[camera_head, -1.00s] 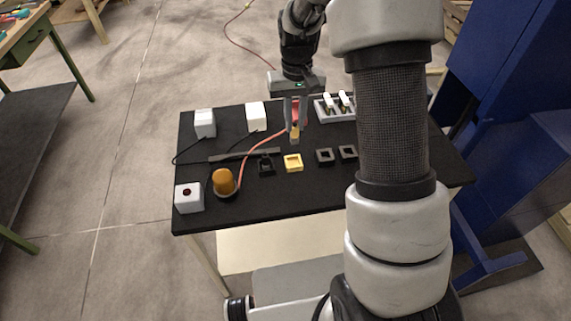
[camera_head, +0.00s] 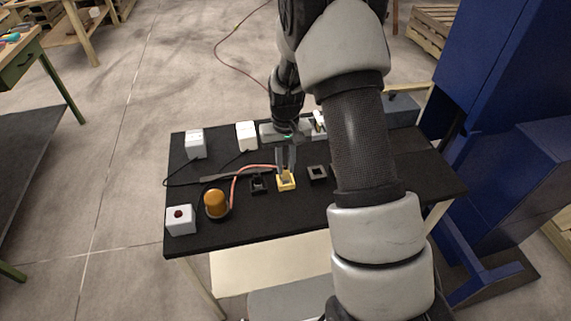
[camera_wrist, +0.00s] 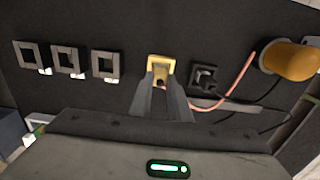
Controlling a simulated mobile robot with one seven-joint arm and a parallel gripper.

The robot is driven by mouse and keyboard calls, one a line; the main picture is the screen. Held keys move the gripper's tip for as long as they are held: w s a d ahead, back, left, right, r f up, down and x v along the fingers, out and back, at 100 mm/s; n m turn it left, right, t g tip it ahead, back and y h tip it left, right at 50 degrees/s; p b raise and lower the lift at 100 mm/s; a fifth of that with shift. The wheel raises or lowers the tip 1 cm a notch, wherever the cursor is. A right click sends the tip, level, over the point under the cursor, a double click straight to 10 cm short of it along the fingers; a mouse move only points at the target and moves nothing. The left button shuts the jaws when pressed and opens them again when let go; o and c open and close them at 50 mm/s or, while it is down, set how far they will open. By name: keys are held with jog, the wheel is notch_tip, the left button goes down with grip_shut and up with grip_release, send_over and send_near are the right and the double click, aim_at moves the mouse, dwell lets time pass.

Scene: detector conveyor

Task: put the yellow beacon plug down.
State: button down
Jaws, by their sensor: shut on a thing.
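My gripper (camera_head: 286,165) points down over the yellow socket (camera_head: 287,183), its fingertips at the socket. It is shut on the yellow beacon plug, which is mostly hidden between the fingers. In the wrist view, the fingers reach the near edge of the yellow socket (camera_wrist: 161,64). How far the plug sits in the socket cannot be told. A red-orange cable (camera_head: 250,168) runs from the gripper to the orange beacon (camera_head: 216,203) on the left.
A black socket with a plug (camera_head: 258,184) sits just left of the yellow one. Dark empty sockets (camera_wrist: 70,62) stand on its other side. White boxes (camera_head: 246,136) and a button box (camera_head: 181,220) are on the black table (camera_head: 255,232). A blue cabinet stands right.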

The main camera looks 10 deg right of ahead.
jog(key=shift+f, duration=0.2)
jog(key=c, duration=1.7)
grip_release()
jog(key=shift+o, duration=0.2)
jog(key=shift+r, duration=0.1)
